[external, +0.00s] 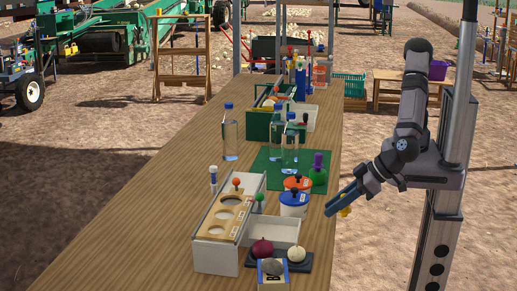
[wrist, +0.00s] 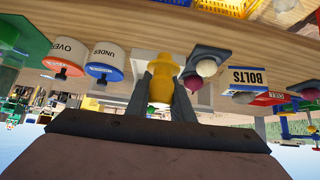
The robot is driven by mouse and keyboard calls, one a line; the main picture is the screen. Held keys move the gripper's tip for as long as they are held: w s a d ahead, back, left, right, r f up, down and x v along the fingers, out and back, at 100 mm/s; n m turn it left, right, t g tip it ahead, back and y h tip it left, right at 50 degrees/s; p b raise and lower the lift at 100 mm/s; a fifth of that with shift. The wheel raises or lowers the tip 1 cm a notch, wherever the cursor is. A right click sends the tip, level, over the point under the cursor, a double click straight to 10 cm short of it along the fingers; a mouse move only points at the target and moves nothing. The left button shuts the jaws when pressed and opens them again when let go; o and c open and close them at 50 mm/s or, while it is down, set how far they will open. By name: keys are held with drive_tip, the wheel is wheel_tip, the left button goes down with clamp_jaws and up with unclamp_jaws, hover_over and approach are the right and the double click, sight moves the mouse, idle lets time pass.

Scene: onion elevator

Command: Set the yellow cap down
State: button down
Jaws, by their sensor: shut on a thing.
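The yellow cap (wrist: 162,88) is between the two grey fingers of my gripper (wrist: 162,80) in the wrist view, and the gripper is shut on it. In the external view the yellow cap (external: 345,211) shows as a small yellow spot at the end of my gripper (external: 336,207). The gripper is at the table's right edge, to the right of the tubs; whether the cap is over the wood or just off it I cannot tell. Part of the cap is hidden by the fingers.
On the long wooden table (external: 150,215) stand a blue-lidded tub (external: 293,205), an orange-lidded tub (external: 298,183), a green mat (external: 262,170) with clear bottles, and a white sizing box (external: 215,257). A dark tray holds a red onion (external: 262,249) and a white one (external: 296,254). The table's left side is clear.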

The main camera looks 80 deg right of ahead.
wheel_tip(320, 180, down, 5)
drive_tip(key=w+p, duration=0.3)
drive_tip(key=w, duration=1.4)
drive_tip(key=shift+w, duration=0.4)
drive_tip(key=shift+w+f+p, duration=0.1)
drive_tip(key=shift+f+p, duration=0.25)
drive_tip(key=shift+f, duration=1.4)
drive_tip(key=shift+f, duration=0.2)
drive_tip(key=c, duration=1.6)
unclamp_jaws()
drive_tip(key=shift+o, duration=0.2)
drive_tip(key=shift+r, duration=0.2)
drive_tip(key=v, duration=1.2)
